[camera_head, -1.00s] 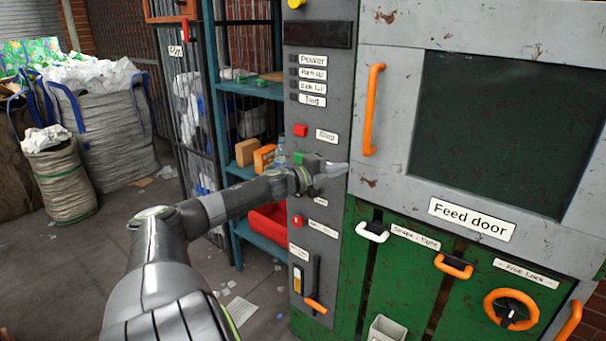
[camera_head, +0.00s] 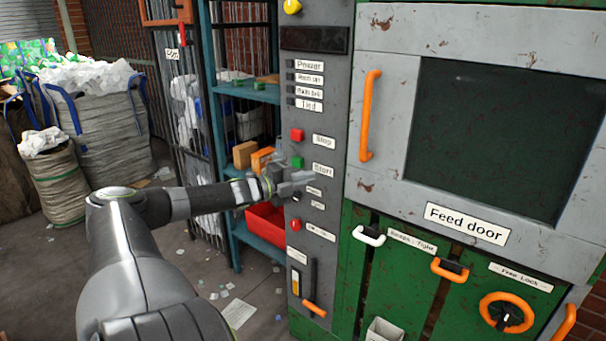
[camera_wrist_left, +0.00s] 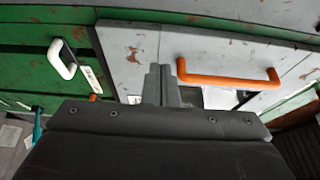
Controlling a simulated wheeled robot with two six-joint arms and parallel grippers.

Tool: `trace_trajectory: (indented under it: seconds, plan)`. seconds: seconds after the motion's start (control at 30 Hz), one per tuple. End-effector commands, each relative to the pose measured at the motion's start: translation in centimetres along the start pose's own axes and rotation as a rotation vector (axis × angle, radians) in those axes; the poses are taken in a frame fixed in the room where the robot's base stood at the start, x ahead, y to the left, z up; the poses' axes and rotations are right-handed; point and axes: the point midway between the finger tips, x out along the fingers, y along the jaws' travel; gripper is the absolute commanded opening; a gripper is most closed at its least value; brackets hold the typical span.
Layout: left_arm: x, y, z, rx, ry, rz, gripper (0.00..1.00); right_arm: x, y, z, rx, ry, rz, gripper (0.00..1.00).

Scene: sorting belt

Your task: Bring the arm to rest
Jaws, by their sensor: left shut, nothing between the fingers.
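My left gripper (camera_head: 303,180) is shut and empty. In the head view it points right, in front of the grey control panel (camera_head: 318,130), just below the green Start button (camera_head: 297,162). I cannot tell whether its tips touch the panel. In the left wrist view the closed fingers (camera_wrist_left: 161,85) show in front of the machine, beside the orange door handle (camera_wrist_left: 230,78). My left arm (camera_head: 130,240) comes in from the lower left. My right gripper does not show.
The machine's feed door (camera_head: 400,190) stands shut at the right, with an orange handle (camera_head: 370,115). Teal shelves (camera_head: 250,92) with a red bin (camera_head: 265,222) stand behind my arm. Filled sacks (camera_head: 100,125) stand at the left. Litter lies on the floor.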

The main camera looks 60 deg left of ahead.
Motion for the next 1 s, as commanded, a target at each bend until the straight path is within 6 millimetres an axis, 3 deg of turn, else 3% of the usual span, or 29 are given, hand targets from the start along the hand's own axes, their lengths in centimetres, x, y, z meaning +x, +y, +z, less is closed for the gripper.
trace_trajectory:
  seconds: [0.37,0.47,0.53,0.67,0.8,1.0]
  plan:
    - [-0.6,0.0,0.3,0.0,-0.001,-0.001,0.0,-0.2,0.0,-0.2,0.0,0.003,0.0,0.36]
    - [-1.0,1.1,0.7,-0.019,-0.022,0.007,0.0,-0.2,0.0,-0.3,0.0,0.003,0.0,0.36]
    - [-1.8,3.1,1.7,-0.057,-0.064,0.024,0.0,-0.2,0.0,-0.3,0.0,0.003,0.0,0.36]
    - [-4.7,10.1,3.9,-0.184,-0.199,0.086,0.0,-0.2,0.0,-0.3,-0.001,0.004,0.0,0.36]
    - [-9.1,20.1,4.9,-0.358,-0.374,0.178,0.0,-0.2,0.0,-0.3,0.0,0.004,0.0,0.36]
    - [-15.7,33.8,2.3,-0.594,-0.6,0.319,0.0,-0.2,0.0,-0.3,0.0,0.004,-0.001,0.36]
